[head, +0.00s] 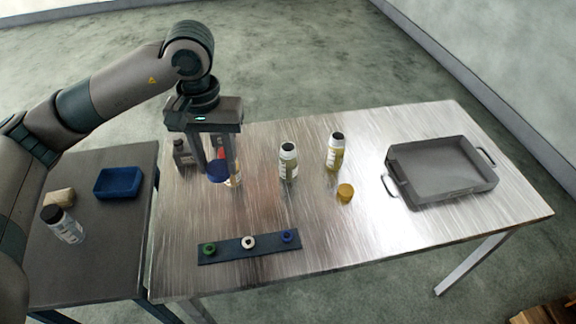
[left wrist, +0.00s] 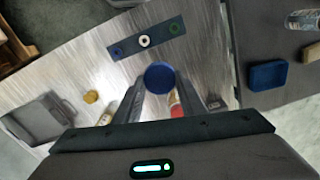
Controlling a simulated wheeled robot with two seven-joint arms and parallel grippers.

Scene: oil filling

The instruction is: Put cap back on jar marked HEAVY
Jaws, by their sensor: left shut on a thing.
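A clear jar with a dark top (head: 288,162) and a yellowish jar with a dark top (head: 335,153) stand to the right. A dark grey jar (head: 183,156) stands to the left. The label words are too small to read. My right gripper is out of view.
A yellow cap (head: 345,193) lies on the table (head: 400,235). A dark strip (head: 222,253) with green, white and blue round pieces lies in front. A grey tray (head: 450,190) is at right. A side table holds a blue bin (head: 118,184), a sponge-like block (head: 60,197) and a jar (head: 66,228).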

